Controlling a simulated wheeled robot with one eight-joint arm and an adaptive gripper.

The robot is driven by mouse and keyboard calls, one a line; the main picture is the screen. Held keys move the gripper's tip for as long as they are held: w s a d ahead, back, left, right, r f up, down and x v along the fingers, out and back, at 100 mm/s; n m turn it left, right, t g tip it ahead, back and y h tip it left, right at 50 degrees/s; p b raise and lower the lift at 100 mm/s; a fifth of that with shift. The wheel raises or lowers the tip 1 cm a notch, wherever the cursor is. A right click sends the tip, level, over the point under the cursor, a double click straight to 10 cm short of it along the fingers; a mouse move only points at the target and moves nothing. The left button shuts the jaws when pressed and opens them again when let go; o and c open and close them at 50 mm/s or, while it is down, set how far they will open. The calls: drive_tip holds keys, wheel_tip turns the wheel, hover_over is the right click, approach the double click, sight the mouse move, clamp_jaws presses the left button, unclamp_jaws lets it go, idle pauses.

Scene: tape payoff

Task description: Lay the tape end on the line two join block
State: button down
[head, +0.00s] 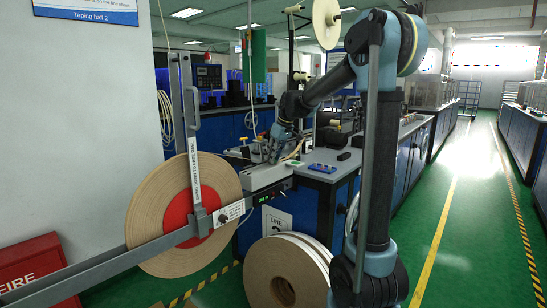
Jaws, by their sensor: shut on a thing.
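My gripper (275,148) is at the end of my arm, low over the near end of the line two bench. It is shut on what looks like the tape end, a pale tan strip (294,152) beside the fingers; the grip itself is small and partly hidden. The grey join block (264,176) appears to be the metal block at the bench's front left, just below my gripper. I cannot tell whether the tape touches it. A large tan tape reel (160,215) with a red hub (180,214) hangs on the payoff bar to the left.
The grey payoff bar (110,262) crosses the lower left. Tape rolls (270,275) stand on the floor below the bench. A blue tray (321,168) and a black item (344,156) lie right of my gripper. A red fire box (40,268) is at far left. The right aisle is clear.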

drive_tip(key=shift+f, duration=0.15)
drive_tip(key=c, duration=1.3)
unclamp_jaws()
drive_tip(key=shift+c, duration=0.2)
drive_tip(key=v, duration=1.2)
drive_tip(key=shift+d+f, duration=0.1)
